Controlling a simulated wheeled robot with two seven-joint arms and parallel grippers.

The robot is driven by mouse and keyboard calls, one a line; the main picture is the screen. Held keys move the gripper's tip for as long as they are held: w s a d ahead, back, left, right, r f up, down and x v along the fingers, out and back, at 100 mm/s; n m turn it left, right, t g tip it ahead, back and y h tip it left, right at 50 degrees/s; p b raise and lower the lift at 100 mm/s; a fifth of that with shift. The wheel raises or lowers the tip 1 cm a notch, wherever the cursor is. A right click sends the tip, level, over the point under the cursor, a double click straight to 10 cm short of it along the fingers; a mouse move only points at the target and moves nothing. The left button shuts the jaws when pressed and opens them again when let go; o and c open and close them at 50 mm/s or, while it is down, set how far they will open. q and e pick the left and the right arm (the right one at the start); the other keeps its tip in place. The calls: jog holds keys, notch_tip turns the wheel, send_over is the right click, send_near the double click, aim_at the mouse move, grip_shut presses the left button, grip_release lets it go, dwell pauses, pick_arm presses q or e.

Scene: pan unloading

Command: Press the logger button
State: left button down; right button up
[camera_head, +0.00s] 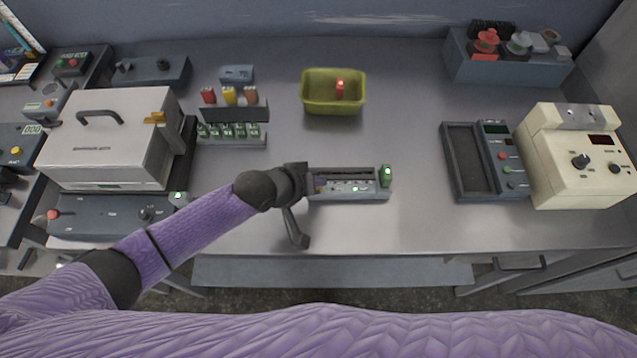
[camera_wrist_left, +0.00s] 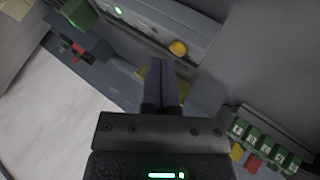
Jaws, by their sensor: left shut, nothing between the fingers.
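My left gripper (camera_head: 316,183) is shut and empty, at the left end of a long grey tray-like unit (camera_head: 350,196) with small coloured parts along it. In the left wrist view its closed fingers (camera_wrist_left: 166,80) point towards a grey panel with a yellow button (camera_wrist_left: 178,48) and a lit green light; I cannot tell whether they touch anything. A green block (camera_head: 386,175) stands at the unit's right end. No label names the logger. A dark device with a small screen (camera_head: 495,128), a red and a green button stands at the right. My right gripper is out of view.
A yellow-green bin (camera_head: 333,107) holding a red item stands behind the unit. Racks of green tags (camera_head: 231,139) and coloured pieces stand left of the bin. A white box (camera_head: 110,140) is at the left, a cream instrument (camera_head: 572,155) at the right. Clear tabletop lies right of the unit.

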pick_arm(q)
jog(key=shift+f, duration=0.15)
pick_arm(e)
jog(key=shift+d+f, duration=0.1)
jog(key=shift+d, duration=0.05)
pick_arm(q)
jog(key=shift+f, duration=0.15)
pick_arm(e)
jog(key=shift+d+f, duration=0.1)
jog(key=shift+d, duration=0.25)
pick_arm(q)
jog(key=shift+f, duration=0.15)
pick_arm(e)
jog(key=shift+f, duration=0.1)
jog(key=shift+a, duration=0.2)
pick_arm(q)
jog(key=shift+r, duration=0.2)
jog(key=shift+r+p, duration=0.8)
jog(key=shift+r, duration=0.05)
jog(key=shift+f, duration=0.1)
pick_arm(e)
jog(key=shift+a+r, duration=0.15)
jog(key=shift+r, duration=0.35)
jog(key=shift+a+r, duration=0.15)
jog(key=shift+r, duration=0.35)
